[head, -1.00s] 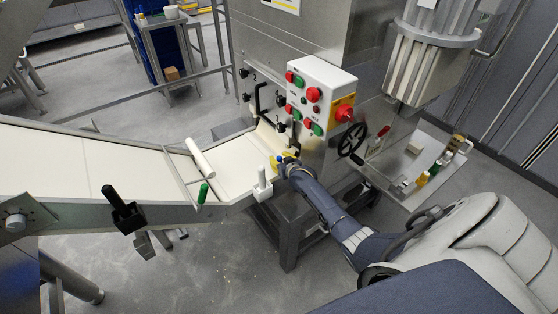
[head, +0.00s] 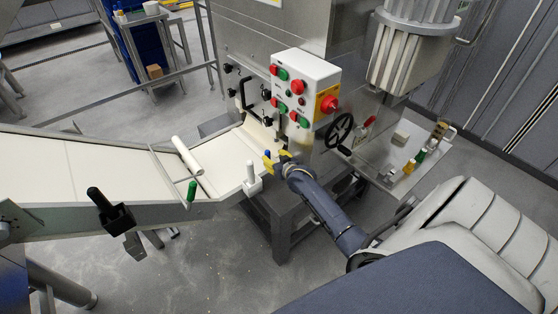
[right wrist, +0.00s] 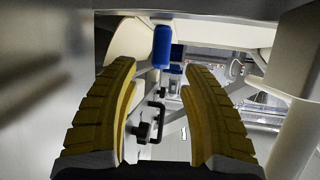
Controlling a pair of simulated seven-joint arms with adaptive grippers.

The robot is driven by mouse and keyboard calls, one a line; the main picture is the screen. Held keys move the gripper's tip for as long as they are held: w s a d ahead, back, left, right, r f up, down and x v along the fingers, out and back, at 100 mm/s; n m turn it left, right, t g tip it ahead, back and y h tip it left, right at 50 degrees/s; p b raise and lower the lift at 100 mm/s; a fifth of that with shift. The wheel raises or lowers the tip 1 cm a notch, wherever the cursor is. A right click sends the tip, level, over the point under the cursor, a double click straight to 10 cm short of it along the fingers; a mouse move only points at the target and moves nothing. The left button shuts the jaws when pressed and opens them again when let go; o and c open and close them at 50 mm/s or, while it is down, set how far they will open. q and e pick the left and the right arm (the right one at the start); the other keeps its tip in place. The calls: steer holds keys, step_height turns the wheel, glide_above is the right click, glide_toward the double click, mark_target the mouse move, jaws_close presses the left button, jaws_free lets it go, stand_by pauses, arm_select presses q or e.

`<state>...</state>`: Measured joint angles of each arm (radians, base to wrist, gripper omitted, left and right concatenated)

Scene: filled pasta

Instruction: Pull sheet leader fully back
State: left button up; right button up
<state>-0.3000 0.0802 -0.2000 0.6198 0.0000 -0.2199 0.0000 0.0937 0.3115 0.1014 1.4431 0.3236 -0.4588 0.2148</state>
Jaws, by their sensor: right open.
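A cream sheet (head: 226,150) lies on the infeed between the conveyor and the machine; I cannot tell which part of it is the leader. My right gripper (head: 271,161) has its yellow fingers at the machine end of this sheet, beside a white upright post (head: 251,176). In the right wrist view the right gripper (right wrist: 160,105) is open, with a clear gap between its fingers. A blue cylindrical grip (right wrist: 161,47) stands beyond the fingertips, roughly in line with the gap, and does not appear held. My left gripper is out of view.
The control box (head: 304,88) and a black handwheel (head: 339,130) are close above and right of the gripper. Floor is free in front.

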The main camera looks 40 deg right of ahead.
steer(key=shift+v, duration=2.55)
